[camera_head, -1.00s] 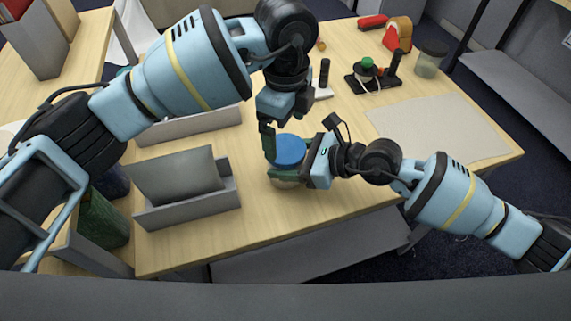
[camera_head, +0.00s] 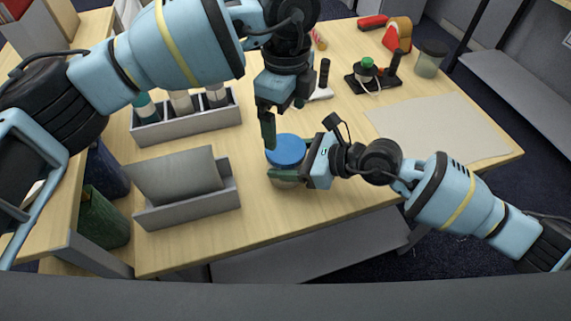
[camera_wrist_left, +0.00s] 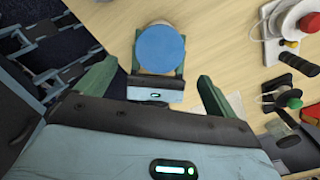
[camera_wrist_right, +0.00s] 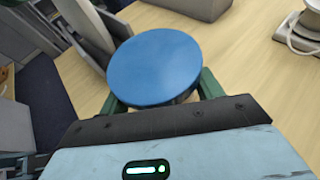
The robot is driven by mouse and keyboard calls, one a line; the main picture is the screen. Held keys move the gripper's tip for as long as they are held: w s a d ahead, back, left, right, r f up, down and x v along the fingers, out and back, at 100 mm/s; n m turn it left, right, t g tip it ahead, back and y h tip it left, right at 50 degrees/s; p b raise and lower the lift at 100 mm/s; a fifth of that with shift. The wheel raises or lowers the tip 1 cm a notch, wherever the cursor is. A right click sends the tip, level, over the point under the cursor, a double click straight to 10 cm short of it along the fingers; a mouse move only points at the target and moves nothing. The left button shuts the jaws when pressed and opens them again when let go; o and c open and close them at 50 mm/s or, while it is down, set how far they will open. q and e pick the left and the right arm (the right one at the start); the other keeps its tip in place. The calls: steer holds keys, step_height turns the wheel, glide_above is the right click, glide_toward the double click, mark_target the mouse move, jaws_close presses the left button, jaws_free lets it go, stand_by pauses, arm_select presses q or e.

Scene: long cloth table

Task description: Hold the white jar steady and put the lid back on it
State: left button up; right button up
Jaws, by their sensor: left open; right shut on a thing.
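The blue lid (camera_head: 286,150) lies on top of the white jar (camera_head: 284,183), which stands near the table's front edge. The lid covers the jar's mouth, and I cannot tell how tightly it is seated. My right gripper (camera_head: 289,172) is shut around the jar's side, below the lid. The lid also shows between its fingers in the right wrist view (camera_wrist_right: 158,67). My left gripper (camera_head: 283,122) is open and empty, above and just behind the lid. In the left wrist view the lid (camera_wrist_left: 160,49) is beyond the open fingers, apart from them.
A grey file holder (camera_head: 188,192) stands left of the jar, with a grey bin of bottles (camera_head: 188,124) behind it. A black stand with a green knob (camera_head: 369,76), a clear jar (camera_head: 430,59) and a red-and-tan object (camera_head: 398,35) are at the back right. A pale mat (camera_head: 440,130) lies clear.

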mark_target(286, 148)
arm_select(q)
steer(key=shift+f, duration=3.8)
steer(key=c, duration=1)
steer(key=o, duration=1.1)
steer(key=shift+c, duration=0.2)
steer(key=shift+r, duration=0.1)
steer(key=shift+r, duration=2.2)
steer(key=shift+o, duration=0.4)
steer(key=shift+r, duration=0.1)
step_height(286, 148, up, 12)
